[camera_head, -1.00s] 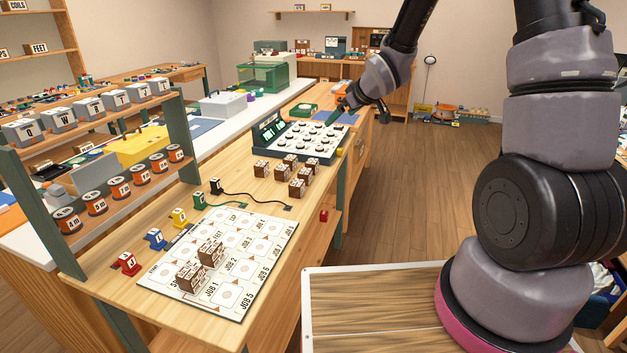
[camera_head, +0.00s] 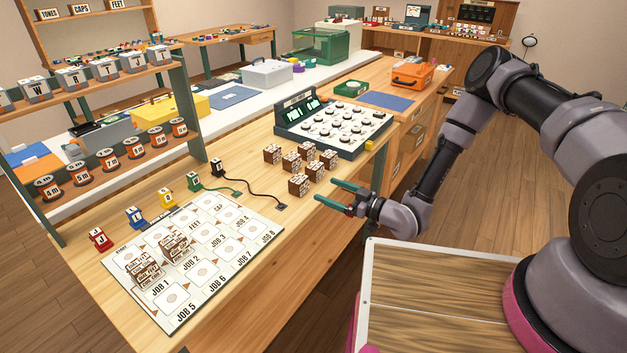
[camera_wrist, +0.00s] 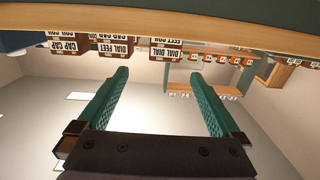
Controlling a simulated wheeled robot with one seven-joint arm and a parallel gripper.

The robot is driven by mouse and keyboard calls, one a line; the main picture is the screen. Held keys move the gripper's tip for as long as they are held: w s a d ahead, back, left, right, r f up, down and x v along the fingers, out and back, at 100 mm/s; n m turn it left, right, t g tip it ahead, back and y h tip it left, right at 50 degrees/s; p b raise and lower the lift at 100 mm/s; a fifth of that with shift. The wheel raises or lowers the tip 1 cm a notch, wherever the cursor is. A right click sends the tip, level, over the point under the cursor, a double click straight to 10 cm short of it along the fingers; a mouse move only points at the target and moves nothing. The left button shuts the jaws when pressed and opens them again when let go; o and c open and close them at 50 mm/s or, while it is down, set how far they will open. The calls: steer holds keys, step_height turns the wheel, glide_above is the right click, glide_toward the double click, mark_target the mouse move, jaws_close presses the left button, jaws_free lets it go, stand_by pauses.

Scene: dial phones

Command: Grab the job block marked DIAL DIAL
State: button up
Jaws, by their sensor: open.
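The block marked DIAL DIAL (camera_wrist: 166,50) shows upside down in the wrist view, near the top and between the lines of my fingers. A DIAL FEET block (camera_wrist: 117,47) and a CAP CAP block (camera_wrist: 66,48) stand in a row beside it. In the head view the labels of the loose brown blocks are too small to read; the near front block (camera_head: 298,186) appears to be DIAL DIAL. My gripper (camera_head: 332,192) is open and empty, pointing left at the table edge, apart from the blocks.
A dial console (camera_head: 335,125) stands behind the loose blocks. A job board (camera_head: 240,262) with several brown blocks on it lies at the near left. A black plug (camera_head: 217,168) with a cable lies left of the blocks. A shelf (camera_head: 110,88) stands at the left.

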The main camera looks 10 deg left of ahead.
mark_target(305, 182)
steer(key=x, duration=0.5)
steer(key=shift+s+x, duration=0.2)
steer(key=shift+x, duration=1.2)
steer(key=shift+s+x, duration=0.15)
steer(key=shift+x, duration=1.25)
steer(key=shift+a, duration=0.15)
steer(key=shift+c, duration=0.3)
